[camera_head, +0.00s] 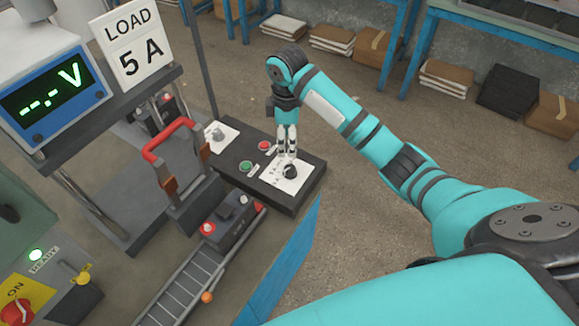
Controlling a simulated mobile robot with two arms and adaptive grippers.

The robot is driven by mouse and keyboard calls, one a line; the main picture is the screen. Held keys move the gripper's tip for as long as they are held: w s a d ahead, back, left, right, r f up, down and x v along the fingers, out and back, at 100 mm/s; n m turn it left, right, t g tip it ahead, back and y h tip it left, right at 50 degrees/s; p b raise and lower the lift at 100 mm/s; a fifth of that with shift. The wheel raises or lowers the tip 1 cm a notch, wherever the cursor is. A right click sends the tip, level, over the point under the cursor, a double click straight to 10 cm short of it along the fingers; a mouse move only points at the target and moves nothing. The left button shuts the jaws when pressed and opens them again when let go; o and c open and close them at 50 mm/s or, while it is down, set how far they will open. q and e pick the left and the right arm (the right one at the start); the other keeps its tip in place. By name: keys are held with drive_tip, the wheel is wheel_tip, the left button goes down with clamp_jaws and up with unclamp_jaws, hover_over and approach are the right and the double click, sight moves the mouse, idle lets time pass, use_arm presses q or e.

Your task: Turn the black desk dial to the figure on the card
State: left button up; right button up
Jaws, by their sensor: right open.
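The card (130,47) stands at the upper left and reads "LOAD 5 A". The black desk dial (291,172) sits on a white scale plate (276,182) on the dark desk panel. A "5 A" mark shows on the plate; the dial's pointer is too small to read. My right gripper (288,155) points down just above and behind the dial, its fingers open. I cannot tell whether the fingertips touch the dial. My left gripper is not in view.
A green button (246,166) and a red button (265,146) sit beside the dial, and a grey knob (218,134) farther left. A battery (229,222) with a roller track stands in front. Open floor lies right.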

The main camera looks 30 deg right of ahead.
sight(290, 167)
drive_tip(key=f, duration=0.5)
drive_tip(key=w+d+f+p, duration=0.1)
drive_tip(key=f, duration=0.8)
drive_tip(key=shift+w+d+f, duration=0.2)
drive_tip(key=shift+d+f, duration=0.05)
drive_tip(key=shift+f, duration=0.15)
drive_tip(key=shift+c, duration=0.4)
drive_tip(key=c, duration=1.1)
drive_tip(key=shift+o, duration=0.2)
drive_tip(key=shift+r+m+p, duration=0.25)
drive_tip(key=shift+m+p, duration=1.35)
drive_tip(key=shift+p, duration=0.15)
drive_tip(key=shift+m+p, duration=0.7)
drive_tip(key=shift+m, duration=0.5)
drive_tip(key=shift+f+m+p, duration=0.15)
drive_tip(key=shift+m+p, duration=0.5)
drive_tip(key=shift+m, duration=0.75)
drive_tip(key=shift+d, duration=0.1)
